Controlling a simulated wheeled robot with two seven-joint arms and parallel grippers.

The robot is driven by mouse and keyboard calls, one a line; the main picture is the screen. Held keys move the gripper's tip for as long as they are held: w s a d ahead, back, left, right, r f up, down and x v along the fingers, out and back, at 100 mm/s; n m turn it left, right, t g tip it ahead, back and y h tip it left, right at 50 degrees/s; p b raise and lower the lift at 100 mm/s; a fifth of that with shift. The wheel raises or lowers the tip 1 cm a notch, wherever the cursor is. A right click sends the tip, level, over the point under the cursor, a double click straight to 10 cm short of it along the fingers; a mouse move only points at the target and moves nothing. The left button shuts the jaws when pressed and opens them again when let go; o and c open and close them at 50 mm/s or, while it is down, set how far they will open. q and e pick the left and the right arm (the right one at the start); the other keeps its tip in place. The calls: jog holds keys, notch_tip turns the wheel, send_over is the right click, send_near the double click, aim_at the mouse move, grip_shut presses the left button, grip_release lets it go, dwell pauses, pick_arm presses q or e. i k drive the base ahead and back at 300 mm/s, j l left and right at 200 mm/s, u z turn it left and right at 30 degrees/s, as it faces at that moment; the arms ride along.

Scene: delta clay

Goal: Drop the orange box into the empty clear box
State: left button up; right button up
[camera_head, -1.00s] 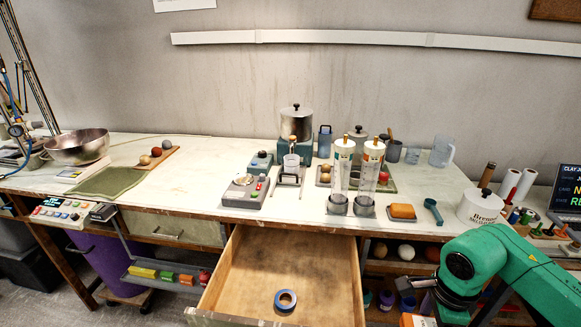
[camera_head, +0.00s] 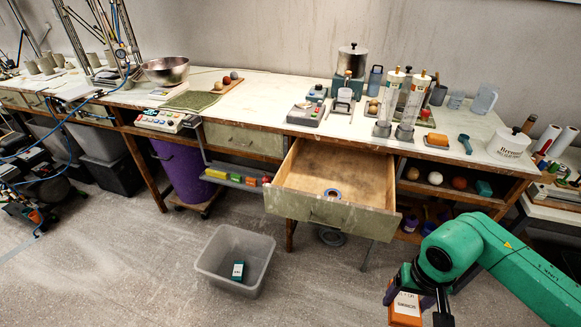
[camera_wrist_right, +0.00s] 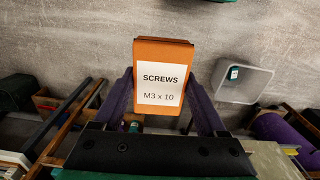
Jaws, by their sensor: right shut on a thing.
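The orange box (camera_head: 406,308), with a white label reading SCREWS M3 x 10, is held at the lower right of the head view. My right gripper (camera_wrist_right: 161,100) is shut on it, one finger on each side, as the wrist view shows. A clear box (camera_head: 208,266) stands on the floor left of the gripper, apart from it. A small teal box (camera_head: 238,270) with a white label lies inside it. The clear box also shows at the right in the wrist view (camera_wrist_right: 262,85). My left gripper is not in view.
An open drawer (camera_head: 310,208) holding a tape roll (camera_head: 333,194) juts out from the bench (camera_head: 270,90). A purple bin (camera_head: 182,172) stands under the bench. The floor (camera_head: 330,290) between the clear box and my right arm is clear.

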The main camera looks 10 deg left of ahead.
aim_at(252, 276)
jog(key=j+u, duration=0.1)
jog(key=u, duration=0.35)
jog(key=j+u, duration=0.1)
jog(key=u, duration=0.3)
jog(key=i+j+u, duration=0.1)
jog(key=u, duration=0.35)
jog(key=i+u, duration=0.1)
jog(key=u, duration=0.35)
jog(key=j+u, duration=0.1)
jog(key=u, duration=0.35)
jog(key=i+u, duration=0.15)
jog(key=u, duration=0.25)
jog(key=i+z, duration=0.2)
jog(key=i, duration=0.2)
jog(key=i+j+z, duration=0.15)
jog(key=i, duration=0.3)
jog(key=i+j+z, duration=0.2)
jog(key=i, duration=0.2)
jog(key=i+l+z, duration=0.1)
jog(key=z, duration=0.35)
jog(key=i+z, duration=0.15)
jog(key=z, duration=0.3)
jog(key=i+l+z, duration=0.1)
jog(key=z, duration=0.35)
jog(key=i+z, duration=0.15)
jog(key=z, duration=0.35)
jog(key=i+j+z, duration=0.1)
jog(key=z, duration=0.35)
